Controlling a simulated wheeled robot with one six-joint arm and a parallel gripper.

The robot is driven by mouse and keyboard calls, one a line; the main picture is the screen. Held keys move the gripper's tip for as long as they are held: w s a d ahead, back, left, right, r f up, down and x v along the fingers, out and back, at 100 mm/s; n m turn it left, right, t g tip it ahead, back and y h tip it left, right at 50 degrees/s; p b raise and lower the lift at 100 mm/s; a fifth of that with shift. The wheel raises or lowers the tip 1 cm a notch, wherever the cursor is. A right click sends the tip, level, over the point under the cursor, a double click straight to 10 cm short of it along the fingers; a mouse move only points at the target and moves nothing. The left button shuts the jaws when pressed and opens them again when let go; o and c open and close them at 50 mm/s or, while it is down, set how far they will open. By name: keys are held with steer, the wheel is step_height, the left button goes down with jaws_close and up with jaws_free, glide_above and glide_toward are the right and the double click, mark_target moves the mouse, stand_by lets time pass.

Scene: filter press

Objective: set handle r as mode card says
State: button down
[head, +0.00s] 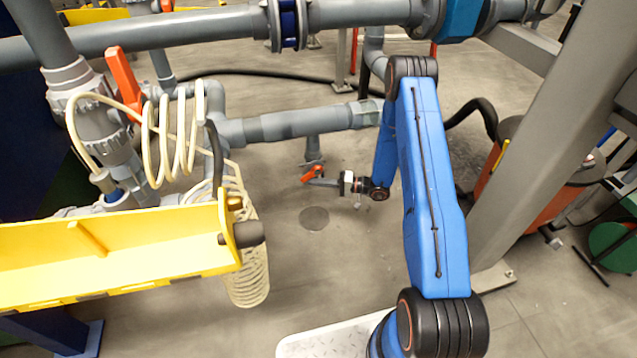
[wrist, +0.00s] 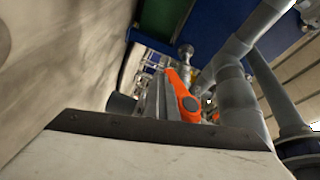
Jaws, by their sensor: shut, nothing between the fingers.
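A small orange valve handle (head: 312,174) sits under the grey horizontal pipe, low near the floor. In the wrist view an orange handle (wrist: 182,97) with a round hub shows just beyond my gripper. My gripper (head: 322,182) is shut and empty, its fingertips close beside the small handle. In the wrist view my gripper (wrist: 160,97) overlaps the left side of the handle; I cannot tell whether they touch. A larger orange handle (head: 124,80) stands on the grey valve at the left. No label marks which handle is r, and I make out no mode card.
A grey pipe (head: 290,124) runs above my gripper. A yellow trough (head: 120,250) and a coiled cream hose (head: 245,270) stand at the left. A grey post (head: 540,150) rises at the right. The floor around the small handle is mostly clear.

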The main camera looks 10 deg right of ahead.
steer(key=shift+a+r, duration=0.25)
steer(key=shift+a, duration=0.3)
steer(key=shift+a+r, duration=0.2)
steer(key=shift+a, duration=0.35)
steer(key=shift+f, duration=0.1)
stand_by(0.9)
